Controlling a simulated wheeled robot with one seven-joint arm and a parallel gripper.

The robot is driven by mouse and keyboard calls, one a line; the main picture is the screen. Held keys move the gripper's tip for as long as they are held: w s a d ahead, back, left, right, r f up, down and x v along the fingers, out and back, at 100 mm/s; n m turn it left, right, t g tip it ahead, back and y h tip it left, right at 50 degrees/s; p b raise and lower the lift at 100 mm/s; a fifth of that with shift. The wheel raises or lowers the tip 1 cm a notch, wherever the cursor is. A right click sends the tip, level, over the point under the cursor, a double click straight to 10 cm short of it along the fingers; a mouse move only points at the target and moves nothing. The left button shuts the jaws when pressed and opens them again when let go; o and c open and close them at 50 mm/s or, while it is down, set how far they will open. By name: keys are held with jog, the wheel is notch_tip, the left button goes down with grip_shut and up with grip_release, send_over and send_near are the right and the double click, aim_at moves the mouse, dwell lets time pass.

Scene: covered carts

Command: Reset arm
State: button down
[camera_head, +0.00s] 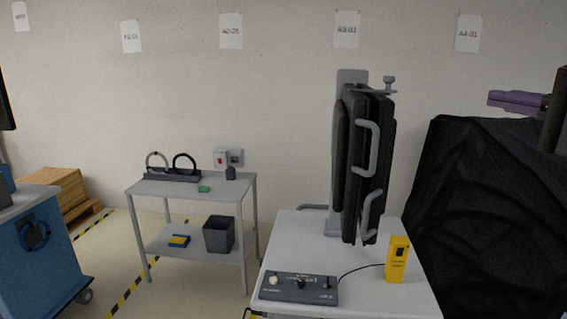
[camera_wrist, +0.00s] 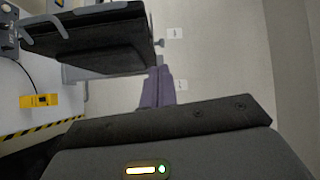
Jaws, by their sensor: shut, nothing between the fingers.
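My gripper (camera_head: 493,98) shows at the upper right in the head view, with purple fingers pointing left. It is raised in front of the wall, over the black covered cart (camera_head: 455,205) as seen in the picture. In the wrist view its purple fingers (camera_wrist: 158,72) lie together at the middle, with nothing between them. My arm behind the gripper is mostly cut off by the right edge of the head view.
A white cart (camera_head: 345,290) carries a tall stand with black padded panels (camera_head: 352,165), a grey control box (camera_head: 298,289) and a yellow device (camera_head: 397,260). A grey two-shelf table (camera_head: 220,187) stands left of it. A blue cart (camera_head: 45,250) is far left.

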jog(key=w+a+f+g+h, duration=0.1)
jog(key=w+a+f+g, duration=0.15)
jog(key=f, duration=0.75)
jog(key=w+a+f+m+g+h, duration=0.1)
jog(key=w+a+f+g+h, duration=0.15)
jog(key=f, duration=0.65)
jog(key=w+a+f+g, duration=0.1)
jog(key=a+f+g, duration=0.25)
jog(key=f, duration=0.65)
jog(key=s+a+f+n+g+h, duration=0.1)
jog(key=s+a+f+n+h, duration=0.1)
jog(key=f, duration=0.5)
jog(key=s+a+f+n+g+h, duration=0.2)
jog(key=s+a+f+n, duration=0.2)
jog(key=f, duration=0.4)
jog(key=s+a+f+n+g+h, duration=0.1)
jog(key=s+a+f+n+h, duration=0.1)
jog(key=s+a+f+n, duration=0.2)
notch_tip(320, 180, down, 4)
jog(key=shift+s+r+n, duration=0.15)
jog(key=shift+s+n, duration=0.45)
jog(key=shift+s, duration=0.45)
